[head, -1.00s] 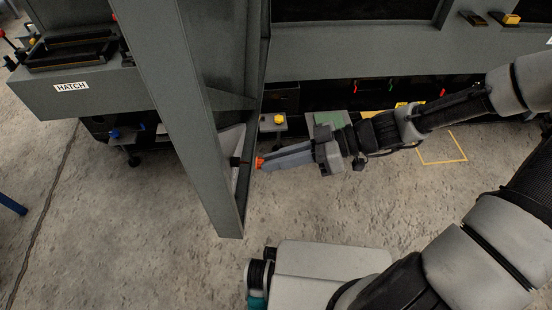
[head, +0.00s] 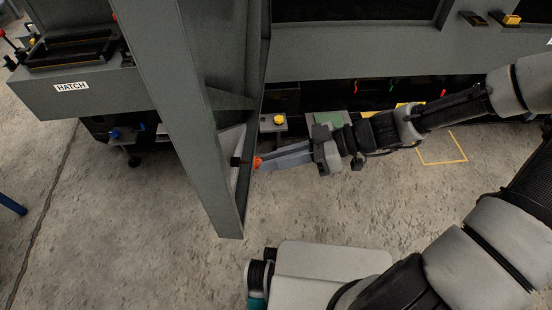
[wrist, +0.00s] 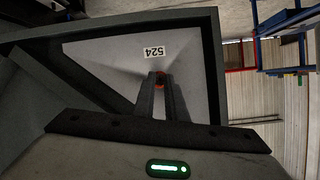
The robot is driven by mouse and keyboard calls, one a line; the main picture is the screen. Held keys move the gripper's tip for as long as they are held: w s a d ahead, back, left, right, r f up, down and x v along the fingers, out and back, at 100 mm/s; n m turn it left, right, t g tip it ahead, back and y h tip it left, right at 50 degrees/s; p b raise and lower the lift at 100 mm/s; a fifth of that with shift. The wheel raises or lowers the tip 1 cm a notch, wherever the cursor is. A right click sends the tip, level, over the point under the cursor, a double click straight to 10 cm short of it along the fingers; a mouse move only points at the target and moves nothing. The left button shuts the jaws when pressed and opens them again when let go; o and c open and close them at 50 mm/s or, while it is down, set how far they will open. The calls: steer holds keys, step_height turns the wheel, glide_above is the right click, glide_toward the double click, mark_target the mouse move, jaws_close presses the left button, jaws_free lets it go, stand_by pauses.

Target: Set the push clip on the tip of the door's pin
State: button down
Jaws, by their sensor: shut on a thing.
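My gripper (head: 262,162) reaches left to the grey door (head: 187,110) and is shut on the orange push clip (head: 257,163). The clip is at the door's inner side, by a dark pin (head: 238,161) that sticks out from the door. The head view cannot settle whether the clip touches the pin's tip or sits on it. In the wrist view the gripper fingers (wrist: 160,85) point at the door's inner panel (wrist: 105,65), with the clip (wrist: 159,82) between their tips, just below a label reading 524. The fingers and clip hide the pin there.
A grey box labelled HATCH (head: 72,87) is at the left. A small block with a yellow button (head: 278,120) stands behind my gripper, and a green-topped block (head: 328,118) is behind its wrist. The concrete floor in front of the door is mostly clear.

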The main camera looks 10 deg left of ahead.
steer(key=shift+a, duration=0.95)
steer(key=c, duration=1.7)
jaws_free()
steer(key=p+v, duration=0.3)
steer(key=v, duration=1.4)
steer(key=shift+d, duration=0.2)
